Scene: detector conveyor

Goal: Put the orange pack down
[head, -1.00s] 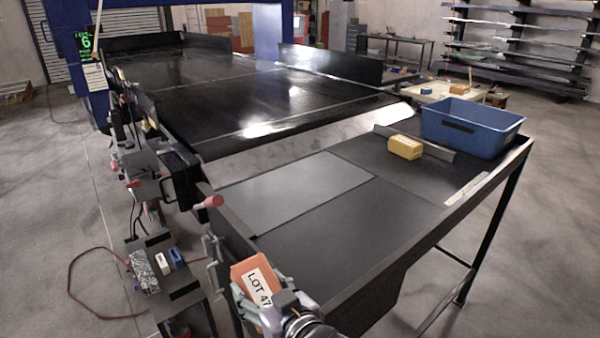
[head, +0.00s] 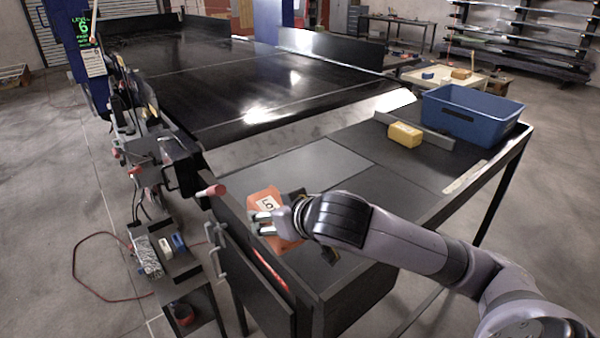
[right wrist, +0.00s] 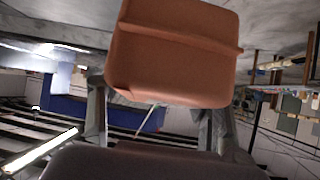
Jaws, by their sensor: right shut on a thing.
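The orange pack (head: 263,201) with a white label is in the fingers of my right gripper (head: 272,224), over the near left end of the dark table. My right arm reaches in from the right, and the gripper partly covers the pack and its label. In the right wrist view the orange pack (right wrist: 180,50) sits between the two fingers, which are shut on it. I cannot tell whether the pack touches the tabletop. My left gripper is not in view.
A grey plate (head: 310,168) lies bare on the table (head: 385,172). A yellow pack (head: 405,134) and a blue bin (head: 470,112) stand at the far right end, beside a low grey bar. The black conveyor (head: 255,95) lies behind. A red-handled lever (head: 210,191) juts out left.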

